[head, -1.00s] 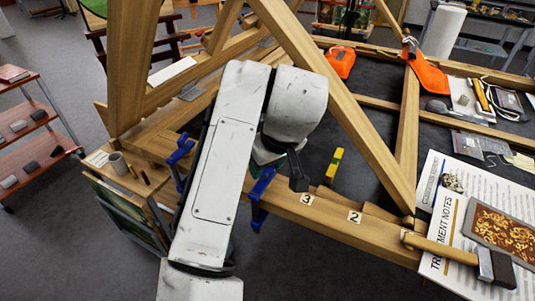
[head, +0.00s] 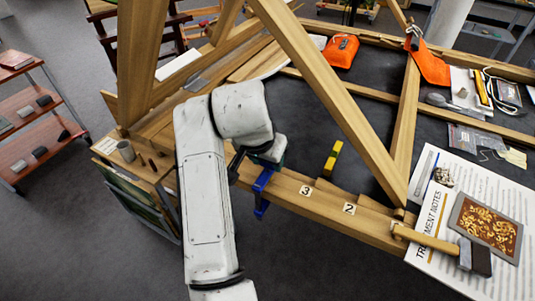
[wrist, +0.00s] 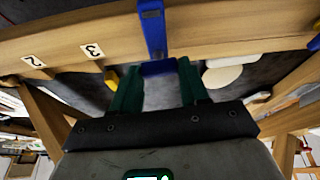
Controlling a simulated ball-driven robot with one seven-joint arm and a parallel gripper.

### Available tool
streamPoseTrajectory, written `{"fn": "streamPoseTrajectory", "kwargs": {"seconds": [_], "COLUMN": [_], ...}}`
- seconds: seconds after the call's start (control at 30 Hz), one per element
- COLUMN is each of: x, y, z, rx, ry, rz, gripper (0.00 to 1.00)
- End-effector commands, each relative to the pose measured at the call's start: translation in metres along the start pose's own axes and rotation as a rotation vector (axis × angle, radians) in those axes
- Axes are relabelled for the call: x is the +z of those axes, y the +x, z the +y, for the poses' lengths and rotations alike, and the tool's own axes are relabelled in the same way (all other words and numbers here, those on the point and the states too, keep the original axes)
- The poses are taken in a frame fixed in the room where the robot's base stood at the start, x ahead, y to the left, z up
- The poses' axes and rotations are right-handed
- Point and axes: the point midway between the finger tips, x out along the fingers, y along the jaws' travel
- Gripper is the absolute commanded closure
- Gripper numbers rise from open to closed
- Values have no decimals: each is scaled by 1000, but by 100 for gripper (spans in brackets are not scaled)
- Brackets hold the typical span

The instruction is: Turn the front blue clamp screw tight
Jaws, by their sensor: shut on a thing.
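The front blue clamp (head: 262,190) sits on the wooden beam, left of the number 3 label. In the wrist view its blue bar (wrist: 152,28) crosses the beam. A blue end part (wrist: 158,68) of it lies between the green fingers of my gripper (wrist: 157,80). My gripper is shut on this part, which I take to be the screw. In the head view my gripper (head: 270,158) is just above and behind the clamp, and its fingertips are mostly hidden. Another blue piece (wrist: 314,43) shows at the wrist view's right edge.
A diagonal wooden brace (head: 325,95) rises right of my arm. A hammer (head: 440,243) and printed notes (head: 425,215) lie at the right.

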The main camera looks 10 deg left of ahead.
Motion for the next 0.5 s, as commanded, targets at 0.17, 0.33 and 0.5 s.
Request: {"fn": "streamPoseTrajectory", "kwargs": {"seconds": [0.17, 0.33, 0.5], "x": [0, 0, -1], "y": [0, 0, 1], "z": [-1, -2, -3], "rx": [67, 129, 190], "ry": [153, 303, 453], "rz": [-2, -2, -2], "gripper": [86, 86, 86]}}
